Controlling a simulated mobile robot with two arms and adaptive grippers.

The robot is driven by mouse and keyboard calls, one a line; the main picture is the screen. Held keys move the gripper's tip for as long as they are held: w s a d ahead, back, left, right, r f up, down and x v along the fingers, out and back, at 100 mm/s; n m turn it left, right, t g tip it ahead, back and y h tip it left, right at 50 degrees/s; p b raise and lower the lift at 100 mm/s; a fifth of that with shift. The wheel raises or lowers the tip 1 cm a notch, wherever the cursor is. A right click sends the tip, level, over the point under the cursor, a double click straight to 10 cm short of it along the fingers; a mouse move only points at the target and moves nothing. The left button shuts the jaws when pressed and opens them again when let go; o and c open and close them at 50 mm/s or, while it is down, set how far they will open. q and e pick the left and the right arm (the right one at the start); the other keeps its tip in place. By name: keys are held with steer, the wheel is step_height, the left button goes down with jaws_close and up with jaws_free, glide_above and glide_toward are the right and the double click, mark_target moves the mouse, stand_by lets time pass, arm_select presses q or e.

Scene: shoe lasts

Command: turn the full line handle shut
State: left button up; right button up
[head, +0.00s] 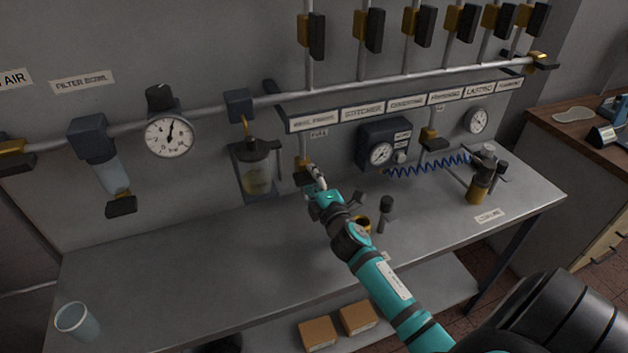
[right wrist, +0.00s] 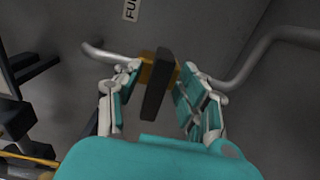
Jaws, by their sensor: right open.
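The full line handle (right wrist: 157,85) is a flat black lever on a brass valve body (right wrist: 147,70) in a thin grey pipe (right wrist: 105,54). In the right wrist view it appears crosswise to the pipe. A label cut off by the frame edge, "FU" (right wrist: 130,8), is above it. In the head view the "FULL" label (head: 319,134) is above the brass valve (head: 303,161), and my gripper partly hides the handle. My right gripper (head: 315,179) is open, with its fingers on either side of the handle and gaps visible. My left gripper is not in view.
A row of black-handled valves (head: 317,37) lines the upper pipe. A lubricator bowl (head: 257,172) is left of my gripper, and a regulator with a gauge (head: 382,153) is to the right. A cup (head: 77,321) stands on the bench (head: 190,270), whose middle left is clear.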

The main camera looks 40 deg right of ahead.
steer(key=v, duration=1.2)
steer(key=shift+s+f, duration=0.1)
